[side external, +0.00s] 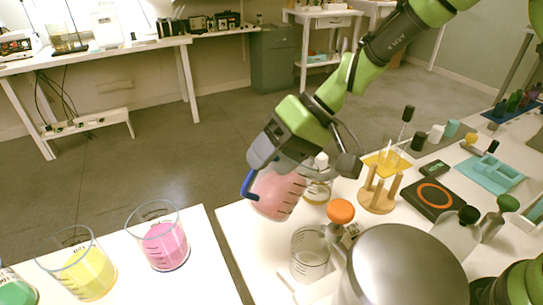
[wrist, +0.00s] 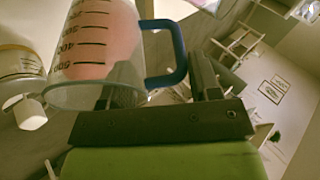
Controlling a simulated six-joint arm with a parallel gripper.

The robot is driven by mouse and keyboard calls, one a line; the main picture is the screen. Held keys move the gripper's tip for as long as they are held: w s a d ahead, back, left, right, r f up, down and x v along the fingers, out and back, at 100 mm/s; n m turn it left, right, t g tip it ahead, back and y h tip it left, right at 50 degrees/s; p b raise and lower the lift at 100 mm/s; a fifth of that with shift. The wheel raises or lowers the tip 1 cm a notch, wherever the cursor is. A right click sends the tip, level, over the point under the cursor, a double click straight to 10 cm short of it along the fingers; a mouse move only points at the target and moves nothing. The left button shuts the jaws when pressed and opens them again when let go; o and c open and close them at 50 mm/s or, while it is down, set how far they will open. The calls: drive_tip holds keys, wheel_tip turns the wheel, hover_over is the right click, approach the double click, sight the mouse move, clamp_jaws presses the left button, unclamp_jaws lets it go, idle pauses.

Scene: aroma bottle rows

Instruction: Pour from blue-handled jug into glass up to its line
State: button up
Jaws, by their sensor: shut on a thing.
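The jug (side external: 277,194) is clear, with dark graduation marks, pink contents and a blue handle (side external: 248,184). My gripper (side external: 268,163) is shut on it and holds it above the front edge of the right table. In the wrist view the jug (wrist: 95,45) and its blue handle (wrist: 180,55) sit at the fingers of my gripper (wrist: 155,88). The jug looks tilted in the side view; how far I cannot tell. A clear marked glass (side external: 309,258) stands upright on the table, below and right of the jug. It looks empty, and its fill line is not distinct.
An orange-capped bottle (side external: 341,213) and a large metal dome (side external: 402,268) stand close to the glass. A flask of pale yellow liquid (side external: 318,190) is behind the jug. A wooden peg stand (side external: 378,195) is to the right. Beakers of pink (side external: 166,245) and yellow (side external: 86,270) stand on the left table.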

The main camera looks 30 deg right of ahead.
drive_tip(key=shift+w+d, duration=0.1)
drive_tip(key=shift+d, duration=0.1)
drive_tip(key=shift+w+d+r+m+y, duration=0.15)
drive_tip(key=shift+d+r+y, duration=0.55)
drive_tip(key=shift+y, duration=0.25)
drive_tip(key=shift+w+d+r+m+y, duration=0.15)
drive_tip(key=shift+d+r+y, duration=0.5)
drive_tip(key=shift+y, duration=0.3)
idle(0.8)
drive_tip(key=shift+a+f, duration=0.15)
drive_tip(key=shift+w+d+f+y, duration=0.15)
drive_tip(key=shift+d+y, duration=0.65)
idle(4.2)
